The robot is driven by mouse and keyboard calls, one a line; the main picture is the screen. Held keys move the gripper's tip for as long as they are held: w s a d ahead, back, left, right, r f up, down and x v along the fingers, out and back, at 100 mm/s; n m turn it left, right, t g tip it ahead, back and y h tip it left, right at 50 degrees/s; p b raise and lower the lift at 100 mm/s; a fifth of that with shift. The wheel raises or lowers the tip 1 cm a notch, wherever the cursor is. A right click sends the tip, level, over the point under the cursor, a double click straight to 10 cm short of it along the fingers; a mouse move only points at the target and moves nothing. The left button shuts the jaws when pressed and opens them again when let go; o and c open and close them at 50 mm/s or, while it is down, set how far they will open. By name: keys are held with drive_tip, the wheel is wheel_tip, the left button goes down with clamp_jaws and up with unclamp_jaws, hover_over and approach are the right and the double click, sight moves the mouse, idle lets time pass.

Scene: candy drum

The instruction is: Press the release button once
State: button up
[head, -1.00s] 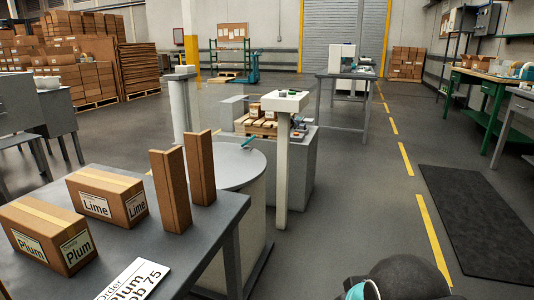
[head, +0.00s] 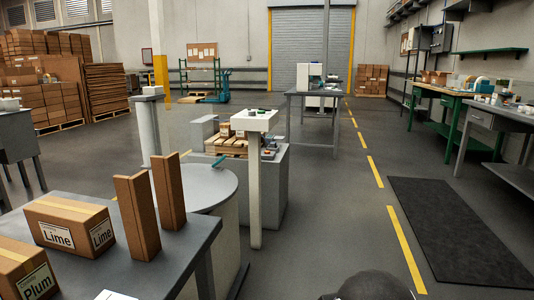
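A white pedestal (head: 255,185) stands in the middle with a box-like head (head: 254,121). Small dark and green details show on top of the head, too small to tell whether one is the release button. A second pale pedestal (head: 148,125) stands further back to the left. A large drum (head: 200,192) with a flat grey top sits between the near table and the white pedestal. A teal bar (head: 219,160) shows at its far edge. My gripper is not in view; only a dark rounded part of my arm shows at the bottom edge.
The near grey table (head: 185,258) holds a Lime box (head: 70,225), a Plum box (head: 25,272) and two upright cardboard pieces (head: 137,218). A grey block with a small pallet (head: 232,146) stands behind the white pedestal. Open floor and a dark mat (head: 455,230) lie to the right.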

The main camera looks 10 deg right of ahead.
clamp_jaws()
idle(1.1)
